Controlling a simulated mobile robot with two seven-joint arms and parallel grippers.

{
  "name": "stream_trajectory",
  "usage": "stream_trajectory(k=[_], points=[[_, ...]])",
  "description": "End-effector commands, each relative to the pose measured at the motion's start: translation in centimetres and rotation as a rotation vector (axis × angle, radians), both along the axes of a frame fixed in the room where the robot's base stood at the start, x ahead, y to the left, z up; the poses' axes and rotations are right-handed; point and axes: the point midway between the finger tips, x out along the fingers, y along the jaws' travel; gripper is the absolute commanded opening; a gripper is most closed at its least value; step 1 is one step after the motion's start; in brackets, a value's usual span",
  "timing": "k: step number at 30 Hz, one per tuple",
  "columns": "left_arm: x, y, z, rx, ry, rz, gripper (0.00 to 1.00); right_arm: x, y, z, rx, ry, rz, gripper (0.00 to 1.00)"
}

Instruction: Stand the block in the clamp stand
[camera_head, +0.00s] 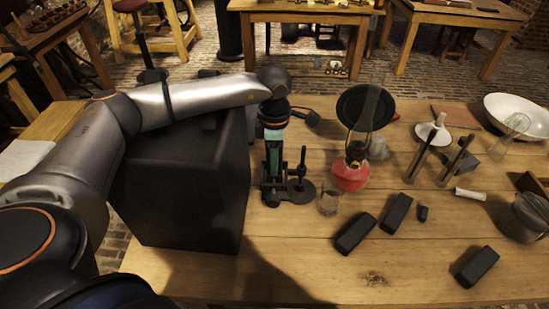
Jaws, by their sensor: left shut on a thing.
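My left arm comes in from the left over a large dark box. My left gripper (272,172) points down, shut on a dark block, most of which the fingers hide. It is at the left side of the clamp stand (301,183), which has a dark base and a thin upright post. I cannot tell whether the held block touches the base. Other black blocks lie on the table at right: one (356,234), another (396,213), and one near the front right (476,267). My right gripper is not in view.
The large dark box (185,195) stands left of the stand. A glass (329,201) and a red lamp (350,175) with a dark disc stand to its right. The front middle tabletop is clear.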

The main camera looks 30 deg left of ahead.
Motion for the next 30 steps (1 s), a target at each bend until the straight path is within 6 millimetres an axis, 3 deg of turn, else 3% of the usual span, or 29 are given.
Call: stream_trajectory(k=[2, 3, 12, 22, 26, 30], points=[[0.0, 0.0, -0.2, 0.0, -0.001, 0.0, 0.0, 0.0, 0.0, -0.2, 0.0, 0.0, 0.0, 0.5], [0.0, 0.0, -0.2, -0.001, -0.002, 0.0, 0.42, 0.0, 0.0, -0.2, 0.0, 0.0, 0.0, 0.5], [0.0, 0.0, -0.2, -0.001, -0.001, 0.0, 0.75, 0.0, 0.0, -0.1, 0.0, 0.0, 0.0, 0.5], [0.0, 0.0, 0.3, 0.0, 0.0, 0.0, 0.75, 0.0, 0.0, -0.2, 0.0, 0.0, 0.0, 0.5], [0.1, 0.0, 2.1, -0.001, -0.003, -0.001, 0.75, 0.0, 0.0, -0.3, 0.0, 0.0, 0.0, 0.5], [0.1, 0.0, 5.2, -0.001, -0.006, -0.001, 0.75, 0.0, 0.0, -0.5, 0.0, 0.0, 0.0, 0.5]])
